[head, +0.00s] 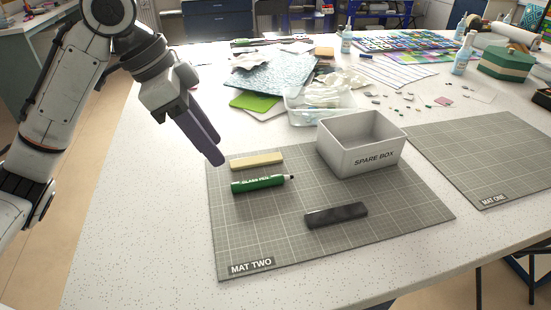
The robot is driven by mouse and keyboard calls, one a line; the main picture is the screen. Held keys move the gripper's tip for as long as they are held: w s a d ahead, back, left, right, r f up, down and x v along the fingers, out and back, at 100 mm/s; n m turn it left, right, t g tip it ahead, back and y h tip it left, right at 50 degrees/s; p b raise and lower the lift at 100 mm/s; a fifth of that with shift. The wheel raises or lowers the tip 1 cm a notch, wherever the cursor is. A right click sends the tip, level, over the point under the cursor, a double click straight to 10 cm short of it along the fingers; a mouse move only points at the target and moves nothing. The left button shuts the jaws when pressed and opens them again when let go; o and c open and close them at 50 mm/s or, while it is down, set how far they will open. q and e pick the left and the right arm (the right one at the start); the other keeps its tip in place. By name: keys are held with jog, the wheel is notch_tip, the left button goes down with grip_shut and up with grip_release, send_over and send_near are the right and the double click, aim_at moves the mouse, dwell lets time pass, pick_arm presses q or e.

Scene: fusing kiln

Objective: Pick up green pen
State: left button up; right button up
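The green pen (262,184) lies on the grey gridded mat labelled MAT TWO (275,239), near its left side. It is a thick green marker with white lettering and a dark tip at its right end. My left gripper (219,160) is above the table at the upper left of the pen, pointing down to the right. It is apart from the pen and nothing shows between its fingers. The fingers overlap from this angle, so their gap is unclear. My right gripper is not in view.
A cream bar (257,161) lies just behind the pen, and a black bar (336,215) lies in front right. The grey SPARE BOX (361,149) stands at the mat's back right. MAT ONE (490,158) is further right. Clutter fills the table's back; the mat's front is clear.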

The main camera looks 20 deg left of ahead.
pick_arm(q)
send_over(237, 184)
jog(key=s+a, duration=0.2)
notch_tip(237, 184, down, 4)
jog(key=shift+w+f+b, duration=0.1)
jog(key=shift+w+b, duration=0.05)
jog(key=shift+b, duration=0.2)
jog(key=x, duration=0.5)
jog(key=shift+f+b, duration=0.1)
jog(key=shift+b, duration=0.3)
jog(key=shift+w+f, duration=0.15)
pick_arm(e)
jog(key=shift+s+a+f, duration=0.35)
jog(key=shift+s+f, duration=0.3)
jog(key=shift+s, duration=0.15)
pick_arm(q)
jog(key=c, duration=0.9)
grip_shut()
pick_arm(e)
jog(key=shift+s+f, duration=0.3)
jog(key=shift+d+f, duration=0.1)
